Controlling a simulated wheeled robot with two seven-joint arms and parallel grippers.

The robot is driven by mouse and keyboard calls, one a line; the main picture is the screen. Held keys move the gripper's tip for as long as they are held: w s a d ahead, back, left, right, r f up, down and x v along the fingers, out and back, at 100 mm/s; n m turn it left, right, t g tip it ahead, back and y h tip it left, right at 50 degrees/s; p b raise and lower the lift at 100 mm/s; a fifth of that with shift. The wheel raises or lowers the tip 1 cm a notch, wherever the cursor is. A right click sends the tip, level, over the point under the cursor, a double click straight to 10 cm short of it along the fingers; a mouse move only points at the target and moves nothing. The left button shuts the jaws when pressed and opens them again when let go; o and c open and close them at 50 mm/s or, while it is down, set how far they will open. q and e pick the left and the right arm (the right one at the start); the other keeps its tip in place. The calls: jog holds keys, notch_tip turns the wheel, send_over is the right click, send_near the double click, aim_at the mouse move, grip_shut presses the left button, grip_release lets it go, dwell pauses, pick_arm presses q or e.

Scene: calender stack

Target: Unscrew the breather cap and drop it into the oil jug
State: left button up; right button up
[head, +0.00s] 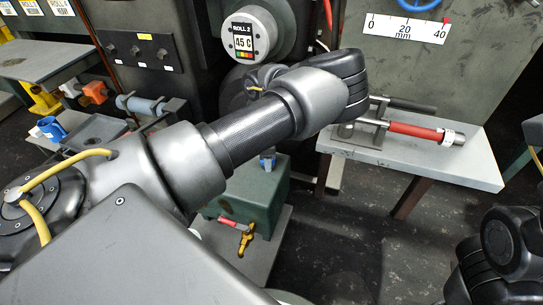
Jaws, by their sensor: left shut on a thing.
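My left arm crosses the view from the left and bends at the right. It hides most of my left gripper (267,157), of which only a small part seems to show below the arm, at the top of the green tank (255,195). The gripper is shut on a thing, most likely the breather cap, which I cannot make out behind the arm. A blue vessel, possibly the oil jug (51,129), stands at the left by a grey tray. My right arm shows at the lower right, but its gripper is out of view.
A yellow valve with a red handle (241,230) sticks out from the tank's front. A grey bench (455,165) at the right holds a red-handled tool (416,131). The ROLL 2 gauge (243,40) and machine panels stand behind. Dark floor is clear at lower centre-right.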

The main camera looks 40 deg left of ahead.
pick_arm(q)
jog(key=shift+w+r+n+p, duration=0.15)
jog(key=shift+w+n+p, duration=0.2)
jog(key=shift+n, duration=0.65)
jog(key=shift+n, duration=0.4)
jog(key=shift+a+n+p, duration=0.1)
jog(key=shift+n+p, duration=0.2)
jog(key=shift+n, duration=0.4)
jog(key=shift+n, duration=1.1)
jog(key=o, duration=0.9)
jog(key=shift+c, duration=0.2)
jog(key=shift+o, duration=1)
jog(key=shift+s, duration=0.2)
